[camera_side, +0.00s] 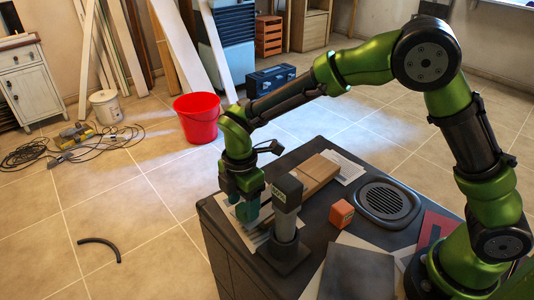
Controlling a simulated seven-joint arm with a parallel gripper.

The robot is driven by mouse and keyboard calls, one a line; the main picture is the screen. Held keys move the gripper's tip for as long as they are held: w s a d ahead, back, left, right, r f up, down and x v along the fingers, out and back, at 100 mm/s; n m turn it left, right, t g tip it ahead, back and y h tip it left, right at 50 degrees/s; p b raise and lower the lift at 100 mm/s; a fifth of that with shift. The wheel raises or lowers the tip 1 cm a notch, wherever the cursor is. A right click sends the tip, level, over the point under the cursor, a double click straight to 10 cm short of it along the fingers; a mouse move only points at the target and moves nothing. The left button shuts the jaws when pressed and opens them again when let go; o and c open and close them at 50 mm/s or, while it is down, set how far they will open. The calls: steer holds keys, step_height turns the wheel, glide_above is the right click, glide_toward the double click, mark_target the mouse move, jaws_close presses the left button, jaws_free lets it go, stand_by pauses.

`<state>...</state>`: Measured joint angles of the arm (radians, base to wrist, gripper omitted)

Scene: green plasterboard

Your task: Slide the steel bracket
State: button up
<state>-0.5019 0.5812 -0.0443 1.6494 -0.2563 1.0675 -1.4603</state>
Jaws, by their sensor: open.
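My gripper (247,212) points down over the left part of the dark cabinet top, close above papers. Its teal fingers are apart, but the post partly covers them. I cannot pick out the steel bracket for certain. The nearest metal-looking thing is an upright grey post (286,226) with a dark block-shaped head and a square dark base, just right of my gripper. It stands in front of my gripper in this view, and I cannot tell whether they touch. I see nothing held between the fingers.
The cabinet top (325,240) also holds a brown wooden block (318,172), an orange cube (341,213), a round black grille (387,202), papers and a dark flat panel (357,272). A red bucket (197,117) and cables stand on the tiled floor beyond.

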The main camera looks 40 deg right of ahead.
steer(key=shift+f, duration=1)
